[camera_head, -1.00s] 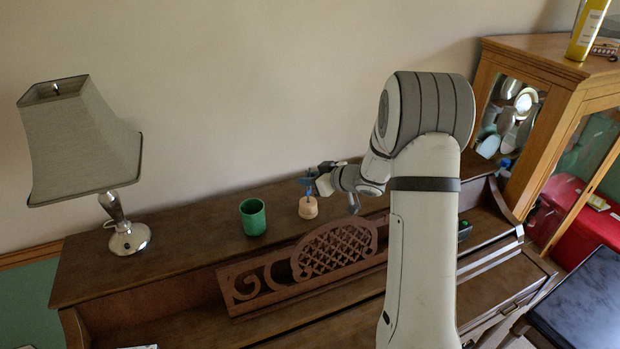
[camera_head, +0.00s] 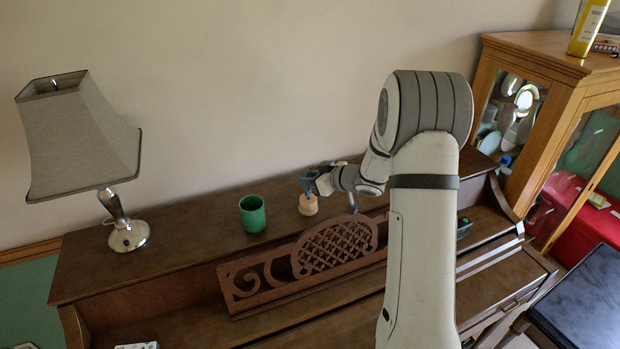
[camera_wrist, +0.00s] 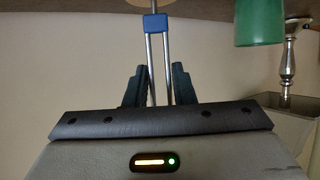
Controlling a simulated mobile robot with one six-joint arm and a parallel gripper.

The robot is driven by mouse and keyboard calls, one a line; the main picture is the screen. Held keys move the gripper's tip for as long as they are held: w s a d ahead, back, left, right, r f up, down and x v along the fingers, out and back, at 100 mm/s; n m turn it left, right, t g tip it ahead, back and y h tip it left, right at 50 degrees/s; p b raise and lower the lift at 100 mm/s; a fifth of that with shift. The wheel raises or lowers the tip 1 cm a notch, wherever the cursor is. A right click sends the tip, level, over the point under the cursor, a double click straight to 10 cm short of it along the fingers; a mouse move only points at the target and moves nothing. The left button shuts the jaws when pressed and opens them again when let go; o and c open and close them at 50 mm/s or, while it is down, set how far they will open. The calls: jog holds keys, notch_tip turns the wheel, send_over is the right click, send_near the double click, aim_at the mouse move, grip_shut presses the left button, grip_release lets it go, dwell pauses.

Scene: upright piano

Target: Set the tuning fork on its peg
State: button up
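The tuning fork has a blue block, a thin stem and two metal prongs; in the wrist view the block (camera_wrist: 157,24) and prongs show plainly. My gripper (camera_wrist: 159,72) is shut on the prongs, one dark finger on each side. In the head view my gripper (camera_head: 316,181) holds the blue fork (camera_head: 307,187) just above the round wooden peg base (camera_head: 308,206) on the piano top. The stem points down at the base, whose underside-edge disc (camera_wrist: 190,4) shows at the wrist view's top. I cannot tell how far the stem is seated.
A green cup (camera_head: 253,214) stands left of the peg base, and a lamp (camera_head: 128,236) farther left. The carved music stand (camera_head: 325,250) rises in front. A glass cabinet (camera_head: 545,60) stands at the right. The piano top between lamp and cup is clear.

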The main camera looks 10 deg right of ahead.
jog(key=o, duration=0.4)
jog(key=shift+o, duration=0.2)
jog(key=b+v, duration=0.1)
jog(key=v, duration=0.7)
jog(key=shift+w, duration=0.1)
